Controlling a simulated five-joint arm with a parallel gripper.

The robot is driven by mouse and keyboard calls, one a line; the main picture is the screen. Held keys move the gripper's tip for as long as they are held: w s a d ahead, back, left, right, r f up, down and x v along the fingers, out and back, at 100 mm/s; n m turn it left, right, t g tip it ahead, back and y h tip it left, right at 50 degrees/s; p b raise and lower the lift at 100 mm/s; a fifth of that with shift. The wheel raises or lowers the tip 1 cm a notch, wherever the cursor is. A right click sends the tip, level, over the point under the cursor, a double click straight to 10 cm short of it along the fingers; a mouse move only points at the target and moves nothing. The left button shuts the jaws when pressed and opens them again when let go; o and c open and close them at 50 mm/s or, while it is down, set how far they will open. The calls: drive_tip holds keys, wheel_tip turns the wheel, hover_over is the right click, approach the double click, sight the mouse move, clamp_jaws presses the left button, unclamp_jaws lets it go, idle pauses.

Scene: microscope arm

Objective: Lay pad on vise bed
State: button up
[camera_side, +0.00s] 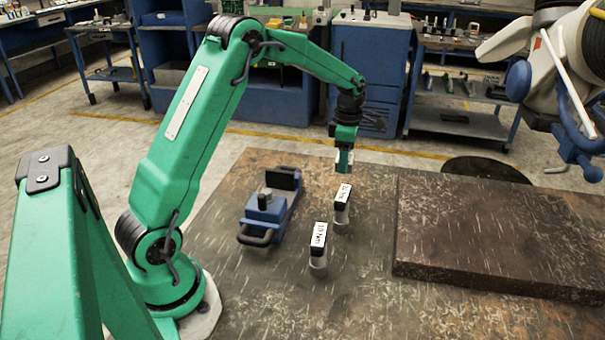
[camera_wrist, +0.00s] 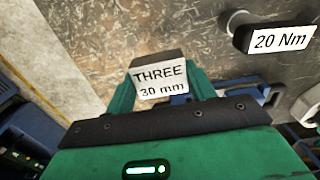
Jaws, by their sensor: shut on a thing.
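My gripper (camera_side: 344,166) is shut on a pad, and the hold is above the dark table, to the right of the vise. In the wrist view the pad (camera_wrist: 160,80) is a small block with a white face reading "THREE 30 mm", between the two green fingers. The blue vise (camera_side: 266,212) stands on the table in the side view, left of and below my gripper. Its bed lies between a dark upright jaw at the back and the blue body. In the wrist view blue parts show partly behind my gripper.
Two small posts with labelled dark heads stand right of the vise: one nearer (camera_side: 319,240), one farther (camera_side: 342,205), below my gripper. A raised dark slab (camera_side: 480,235) fills the table's right side.

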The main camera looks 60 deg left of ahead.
drive_tip(key=m, duration=0.1)
drive_tip(key=s+m, duration=0.1)
drive_tip(key=m, duration=0.1)
drive_tip(key=a+m, duration=0.1)
drive_tip(key=shift+s+r+m, duration=0.2)
drive_tip(key=shift+r+m, duration=0.1)
drive_tip(key=shift+m, duration=0.1)
drive_tip(key=s+a+r+n, duration=0.1)
drive_tip(key=s+a+n, duration=0.1)
drive_tip(key=s+n, duration=0.6)
drive_tip(key=s+a+r+n, duration=0.1)
drive_tip(key=s+a+n, duration=0.2)
drive_tip(key=s+n, duration=0.5)
drive_tip(key=n, duration=0.6)
drive_tip(key=shift+s+r+n, duration=0.2)
drive_tip(key=shift+r+n, duration=0.15)
drive_tip(key=shift+n, duration=0.05)
idle(1.7)
